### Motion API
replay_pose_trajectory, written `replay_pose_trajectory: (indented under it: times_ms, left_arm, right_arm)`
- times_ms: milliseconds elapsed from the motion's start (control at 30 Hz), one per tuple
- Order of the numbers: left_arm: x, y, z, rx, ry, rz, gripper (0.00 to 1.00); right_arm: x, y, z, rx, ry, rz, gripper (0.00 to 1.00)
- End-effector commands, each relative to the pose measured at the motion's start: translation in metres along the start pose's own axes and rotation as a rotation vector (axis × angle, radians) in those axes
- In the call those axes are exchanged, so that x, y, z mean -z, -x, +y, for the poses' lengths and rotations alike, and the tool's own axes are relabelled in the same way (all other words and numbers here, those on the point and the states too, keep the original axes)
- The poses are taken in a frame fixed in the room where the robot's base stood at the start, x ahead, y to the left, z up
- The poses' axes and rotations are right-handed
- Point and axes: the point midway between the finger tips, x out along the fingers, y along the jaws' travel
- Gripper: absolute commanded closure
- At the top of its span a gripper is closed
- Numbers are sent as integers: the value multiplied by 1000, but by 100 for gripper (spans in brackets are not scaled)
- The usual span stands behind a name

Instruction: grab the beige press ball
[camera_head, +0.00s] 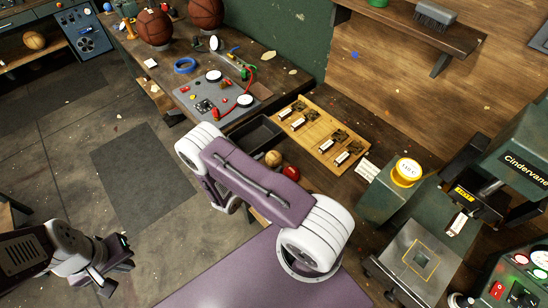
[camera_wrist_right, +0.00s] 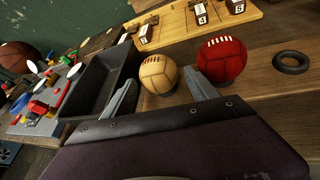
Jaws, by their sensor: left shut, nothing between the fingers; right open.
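The beige ball (camera_head: 273,158) sits on the wooden bench beside a red ball (camera_head: 291,173). In the right wrist view the beige ball (camera_wrist_right: 158,74) has dark stitching and lies just beyond and between the spread fingertips of my right gripper (camera_wrist_right: 164,84). The gripper is open, with nothing held. The red ball (camera_wrist_right: 222,60) is just right of the beige one, past the right fingertip. In the head view my right arm hides its gripper. My left gripper (camera_head: 117,268) is shut and empty, low at the left, over the floor and far from the balls.
A black tray (camera_wrist_right: 108,82) is close left of the beige ball. A bamboo board (camera_head: 320,132) with numbered tags lies behind the balls. A black ring (camera_wrist_right: 291,62) lies right of the red ball. A green press machine (camera_head: 405,185) stands at the right.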

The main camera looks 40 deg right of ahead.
Motion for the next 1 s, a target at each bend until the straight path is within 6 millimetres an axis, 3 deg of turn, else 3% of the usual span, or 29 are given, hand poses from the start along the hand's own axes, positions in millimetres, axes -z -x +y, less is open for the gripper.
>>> replay_pose_trajectory:
  times_ms: [67,200,433,467,600,667,1000]
  left_arm:
    - [1,13,0,0,0,0,100]
    - [2,15,0,0,0,0,100]
    - [2,14,0,0,0,0,100]
    - [2,14,0,0,0,0,100]
    - [2,14,0,0,0,0,100]
    - [2,14,0,0,0,0,100]
    - [1,12,0,0,0,0,100]
  right_arm:
    - [-6,-14,-1,7,-2,-1,32]
    - [-3,-35,0,3,-2,0,32]
    - [-1,-38,0,1,-1,0,32]
    - [-1,-38,0,1,-1,0,35]
    - [-1,-38,0,1,-1,0,74]
    - [-2,-38,1,0,-1,0,87]
    - [-8,-36,3,0,-2,-1,87]
